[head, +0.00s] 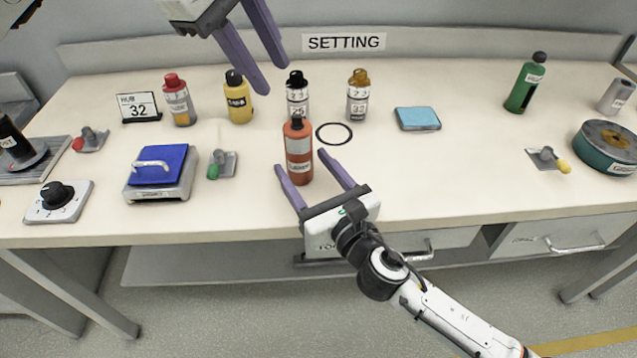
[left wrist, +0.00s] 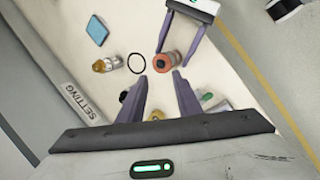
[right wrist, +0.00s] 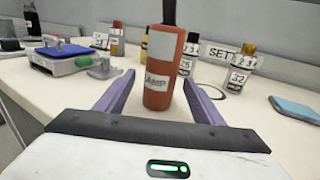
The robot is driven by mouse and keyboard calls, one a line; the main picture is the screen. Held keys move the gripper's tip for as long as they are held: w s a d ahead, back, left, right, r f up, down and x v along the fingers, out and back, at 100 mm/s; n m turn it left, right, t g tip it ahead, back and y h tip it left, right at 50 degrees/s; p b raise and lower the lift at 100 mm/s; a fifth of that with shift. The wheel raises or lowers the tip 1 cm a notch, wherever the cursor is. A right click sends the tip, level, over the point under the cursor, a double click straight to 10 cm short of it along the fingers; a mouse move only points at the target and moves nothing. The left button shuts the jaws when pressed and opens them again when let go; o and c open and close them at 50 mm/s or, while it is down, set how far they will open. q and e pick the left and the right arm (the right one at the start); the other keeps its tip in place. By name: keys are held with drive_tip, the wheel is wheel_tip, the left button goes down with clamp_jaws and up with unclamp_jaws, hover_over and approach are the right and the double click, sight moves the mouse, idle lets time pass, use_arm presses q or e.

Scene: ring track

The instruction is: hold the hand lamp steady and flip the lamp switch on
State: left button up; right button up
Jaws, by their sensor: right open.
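The hand lamp appears to be the upright orange-red cylinder (head: 299,158) with a dark top, near the table's front; its label is hard to read. It also shows in the right wrist view (right wrist: 160,62) and from above in the left wrist view (left wrist: 166,62). My right gripper (head: 301,161) is open at the lamp's front, its fingertips on either side of it with gaps visible. My left gripper (head: 272,77) is open and empty, higher up and behind the lamp, pointing down. I cannot make out a switch on the lamp.
Several bottles, including a yellow one (head: 238,98), stand behind the lamp. A black ring (head: 334,133) and blue pad (head: 417,118) lie to its right. A blue-topped device (head: 160,170) and a green-tipped lever (head: 222,164) are left.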

drive_tip(key=shift+x, duration=1.5)
drive_tip(key=shift+c, duration=0.2)
